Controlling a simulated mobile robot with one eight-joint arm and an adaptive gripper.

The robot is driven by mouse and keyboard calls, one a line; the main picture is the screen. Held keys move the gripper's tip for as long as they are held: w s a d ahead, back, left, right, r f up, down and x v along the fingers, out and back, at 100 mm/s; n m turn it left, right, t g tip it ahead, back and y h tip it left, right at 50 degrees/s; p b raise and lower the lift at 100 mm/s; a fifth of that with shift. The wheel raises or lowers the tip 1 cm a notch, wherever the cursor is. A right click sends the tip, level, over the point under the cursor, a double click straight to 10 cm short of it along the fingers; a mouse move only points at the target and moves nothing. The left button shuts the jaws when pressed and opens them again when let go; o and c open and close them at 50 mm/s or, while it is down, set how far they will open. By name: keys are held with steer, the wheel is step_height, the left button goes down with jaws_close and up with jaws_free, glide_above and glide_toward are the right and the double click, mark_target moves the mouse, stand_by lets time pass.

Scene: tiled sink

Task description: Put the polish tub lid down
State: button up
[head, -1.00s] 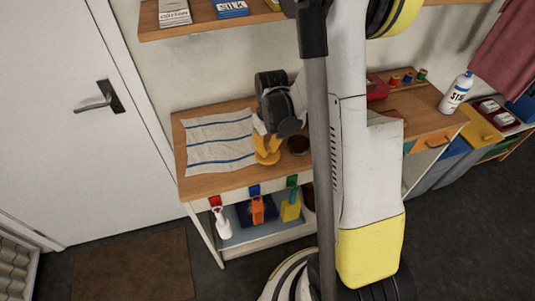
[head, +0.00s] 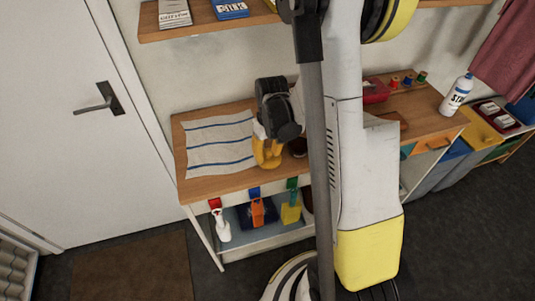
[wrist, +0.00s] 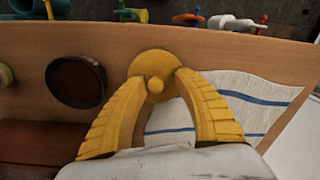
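The polish tub lid (wrist: 155,62) is a round yellow disc with a small knob facing the wrist camera. In the wrist view my gripper (wrist: 159,80) has its two yellow fingers at opposite sides of the lid's rim, with the knob between them. It looks shut on the lid. In the head view my gripper (head: 267,160) is low over the wooden bench, beside the striped cloth; the lid is hard to make out there. Whether the lid touches the bench is unclear. The open, dark round tub (wrist: 76,82) stands left of the lid in the wrist view.
A white cloth with blue stripes (head: 220,143) lies on the bench (head: 225,184), right beside the lid in the wrist view (wrist: 235,105). A red box (head: 375,92) and a white bottle (head: 457,95) stand farther right. Coloured clips and brushes hang along the front edge.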

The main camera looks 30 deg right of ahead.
mark_target(269, 154)
step_height(269, 154, up, 11)
steer(key=p, duration=0.3)
steer(key=s+a+r+t, duration=0.7)
steer(key=s+a+r, duration=0.4)
steer(key=a+r, duration=0.2)
step_height(269, 154, up, 2)
steer(key=shift+a+r, duration=0.1)
steer(key=shift+a, duration=0.15)
